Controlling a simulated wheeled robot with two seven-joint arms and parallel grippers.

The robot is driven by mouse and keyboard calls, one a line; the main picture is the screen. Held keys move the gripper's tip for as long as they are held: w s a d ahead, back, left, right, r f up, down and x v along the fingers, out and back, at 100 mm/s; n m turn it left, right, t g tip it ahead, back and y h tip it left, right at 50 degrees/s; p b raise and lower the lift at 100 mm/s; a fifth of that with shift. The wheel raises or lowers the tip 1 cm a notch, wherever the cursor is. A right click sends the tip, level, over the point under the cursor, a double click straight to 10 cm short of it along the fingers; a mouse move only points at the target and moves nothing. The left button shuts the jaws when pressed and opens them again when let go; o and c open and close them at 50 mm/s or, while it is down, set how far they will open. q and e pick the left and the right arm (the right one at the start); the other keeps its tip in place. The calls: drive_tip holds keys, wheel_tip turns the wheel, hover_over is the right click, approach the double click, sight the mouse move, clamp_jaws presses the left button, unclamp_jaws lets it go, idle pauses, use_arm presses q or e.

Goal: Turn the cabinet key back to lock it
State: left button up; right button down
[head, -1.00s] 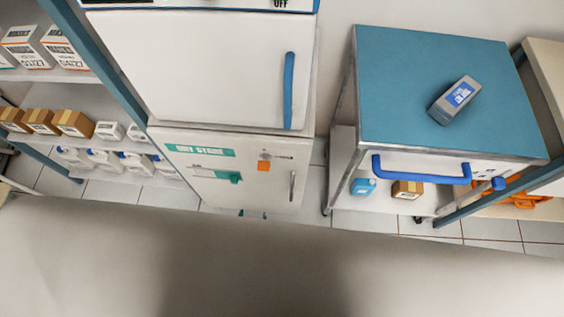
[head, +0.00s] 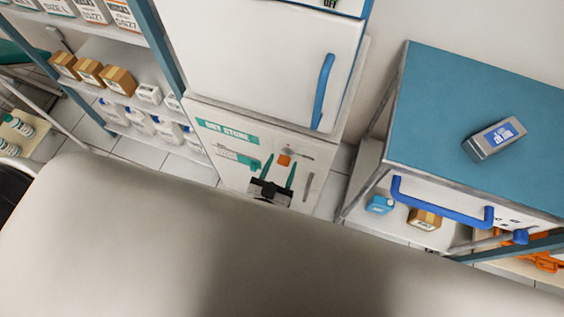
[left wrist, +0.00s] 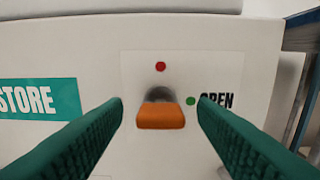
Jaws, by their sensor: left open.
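The white cabinet (head: 228,178) with a green store sign (head: 225,131) stands low in the head view. Its orange key (head: 284,160) sits in the front, near the upper right. In the left wrist view the orange key (left wrist: 160,116) is on a round grey lock, its wide end facing me. A red dot (left wrist: 160,66) is above the lock, and a green dot (left wrist: 191,101) beside the word OPEN is to the right. My left gripper (head: 279,166) is open, its green fingers on either side of the key, apart from it. My right gripper is not in view.
A grey cabinet handle (head: 308,187) is right of the key. A larger white unit with a blue handle (head: 323,91) stands above. A blue-topped cart (head: 440,105) is at right, shelves with boxes (head: 117,80) at left. A large pale surface (head: 180,235) fills the foreground.

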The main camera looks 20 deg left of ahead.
use_arm(q)
drive_tip(key=shift+w, duration=0.5)
drive_tip(key=c, duration=1)
